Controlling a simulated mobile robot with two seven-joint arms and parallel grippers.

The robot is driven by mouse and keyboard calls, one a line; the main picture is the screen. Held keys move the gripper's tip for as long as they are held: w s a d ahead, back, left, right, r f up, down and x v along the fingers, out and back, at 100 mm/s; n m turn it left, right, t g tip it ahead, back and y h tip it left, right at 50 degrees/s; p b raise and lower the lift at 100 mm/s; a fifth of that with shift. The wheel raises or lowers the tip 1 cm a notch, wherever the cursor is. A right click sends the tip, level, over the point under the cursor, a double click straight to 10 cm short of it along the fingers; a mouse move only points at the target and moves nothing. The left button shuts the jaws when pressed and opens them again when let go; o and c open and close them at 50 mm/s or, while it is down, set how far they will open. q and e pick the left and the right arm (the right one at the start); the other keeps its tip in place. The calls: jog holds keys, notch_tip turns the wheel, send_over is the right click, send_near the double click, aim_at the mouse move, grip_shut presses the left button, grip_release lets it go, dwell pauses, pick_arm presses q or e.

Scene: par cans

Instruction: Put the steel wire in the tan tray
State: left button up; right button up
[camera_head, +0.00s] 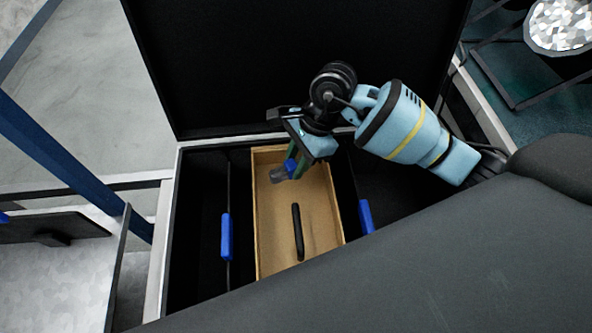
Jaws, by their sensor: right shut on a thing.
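The tan tray (263,245) lies in the middle of an open black case, between two dark compartments. My right gripper (292,170) comes in from the right and points down over the far part of the tray. It is shut on a small grey thing, which I take to be the steel wire (278,175); a blue part shows beside it. The fingers partly hide it, and I cannot tell whether it touches the tray floor. My left gripper is not in view.
A black handle (298,232) stands in the middle of the tray. Blue handles (226,237) and (366,217) stand on either side of it. The case's raised black lid (250,60) is close behind my right gripper. A large dark shape covers the lower right.

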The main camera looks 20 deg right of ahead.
jog(key=shift+f, duration=1.85)
jog(key=shift+f, duration=0.2)
jog(key=o, duration=1)
jog(key=shift+r, duration=0.1)
jog(key=v, duration=1.2)
jog(key=shift+r, duration=0.1)
